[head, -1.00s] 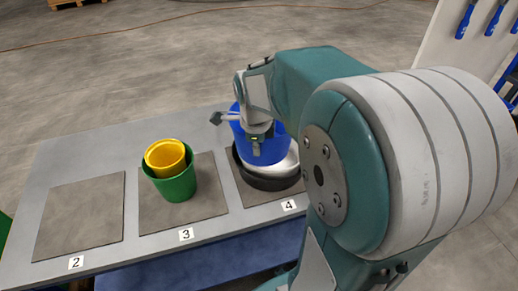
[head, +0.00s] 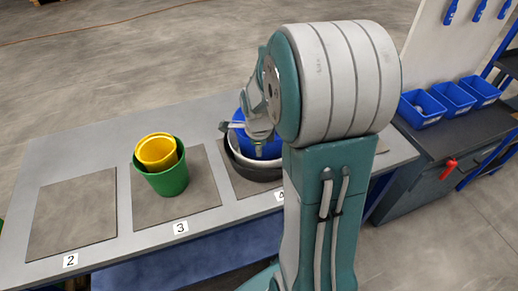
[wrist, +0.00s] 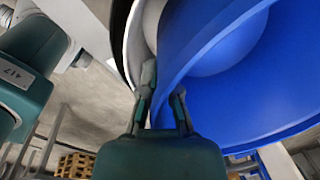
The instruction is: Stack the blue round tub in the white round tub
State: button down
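The blue round tub (head: 270,150) is largely hidden behind my arm in the head view. The white round tub (head: 236,153) sits in a black round tub (head: 252,172) on the mat marked 4. The blue tub's lower part appears to be inside the white tub's rim; how deep it sits cannot be told. In the wrist view, my gripper (wrist: 164,100) has one finger on each side of the blue tub's wall (wrist: 225,85). The white tub (wrist: 143,38) shows behind it on the left.
A yellow tub (head: 157,151) stands in a green tub (head: 169,181) on mat 3. Mat 2 (head: 72,222) is bare. Blue bins (head: 452,97) stand on a dark bench at right, beside a tool panel.

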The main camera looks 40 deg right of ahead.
jog(key=shift+f, duration=0.55)
jog(key=c, duration=1.1)
grip_release()
notch_tip(320, 180, up, 12)
jog(key=s+a+r+n+t, duration=0.1)
jog(key=s+a+n, duration=0.3)
jog(key=n, duration=0.4)
jog(key=s+a+r+n+t, duration=0.2)
jog(key=s+a+r+n, duration=0.1)
jog(key=s+a+n, duration=0.2)
jog(key=s+a+r+n+t+y, duration=0.1)
jog(key=s+a+n, duration=0.4)
jog(key=n, duration=0.8)
jog(key=shift+s+a+r+t, duration=0.15)
jog(key=shift+a+r, duration=0.2)
jog(key=shift+a, duration=0.25)
jog(key=shift+s+a+r+t, duration=0.15)
jog(key=shift+a+r, duration=0.15)
jog(key=shift+a, duration=0.25)
